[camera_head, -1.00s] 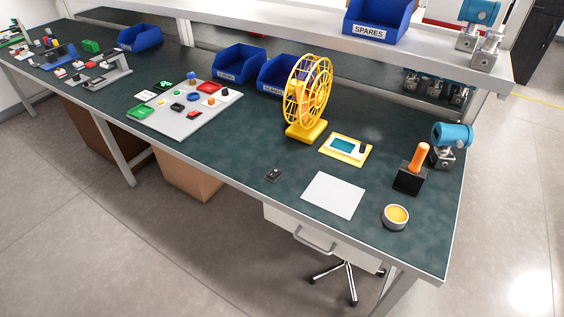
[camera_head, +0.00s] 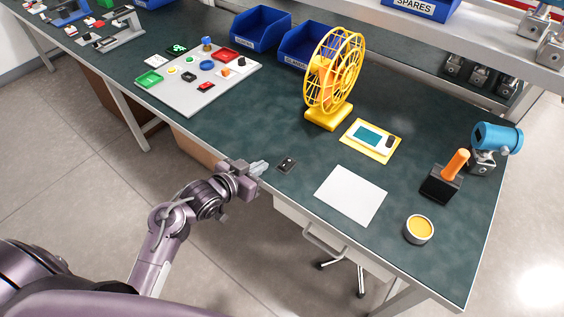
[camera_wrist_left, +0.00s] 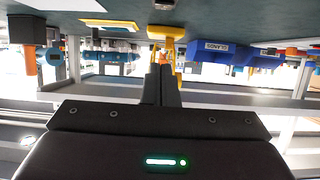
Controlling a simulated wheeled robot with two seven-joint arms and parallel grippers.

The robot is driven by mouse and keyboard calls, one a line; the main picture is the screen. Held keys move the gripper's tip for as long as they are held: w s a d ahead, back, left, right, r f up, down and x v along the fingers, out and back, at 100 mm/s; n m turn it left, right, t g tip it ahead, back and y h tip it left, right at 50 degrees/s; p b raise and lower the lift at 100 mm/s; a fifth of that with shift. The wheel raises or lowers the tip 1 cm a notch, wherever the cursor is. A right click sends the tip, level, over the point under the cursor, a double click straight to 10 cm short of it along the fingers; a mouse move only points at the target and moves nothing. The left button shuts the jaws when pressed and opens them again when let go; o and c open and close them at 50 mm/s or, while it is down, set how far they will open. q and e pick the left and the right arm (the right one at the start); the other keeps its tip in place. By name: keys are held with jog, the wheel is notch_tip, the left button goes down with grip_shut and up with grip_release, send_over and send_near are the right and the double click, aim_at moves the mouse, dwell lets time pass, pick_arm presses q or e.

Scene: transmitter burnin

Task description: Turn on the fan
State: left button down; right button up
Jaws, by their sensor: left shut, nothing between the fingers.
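The yellow fan (camera_head: 335,75), with a round wire cage on a yellow base, stands on the dark green bench top in the head view. A small black switch box (camera_head: 286,165) lies near the bench's front edge, in front of the fan. My left gripper (camera_head: 265,168) is shut and empty, just left of the switch box and apart from it. In the left wrist view, which is upside down, the shut fingers (camera_wrist_left: 163,70) point toward the bench; the switch box (camera_wrist_left: 163,4) is at the top edge and the fan's yellow base (camera_wrist_left: 166,32) below it. My right gripper is out of view.
A button panel (camera_head: 198,78) and blue bins (camera_head: 261,28) are to the left and behind.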

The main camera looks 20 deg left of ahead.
pick_arm(q)
send_over(287, 164)
jog(key=s+a, duration=0.1)
jog(key=s, duration=0.2)
jog(key=f, duration=0.3)
jog(key=shift+s+a+f+p, duration=0.1)
jog(key=shift+a+f+p, duration=0.15)
jog(key=shift+p, duration=0.15)
notch_tip(287, 164, down, 3)
jog(key=shift+d+f, duration=0.1)
jog(key=shift+f, duration=0.65)
jog(key=shift+s+f, duration=0.2)
jog(key=shift+f, duration=0.3)
jog(key=shift+r+p, duration=0.85)
jog(key=shift+p, duration=0.2)
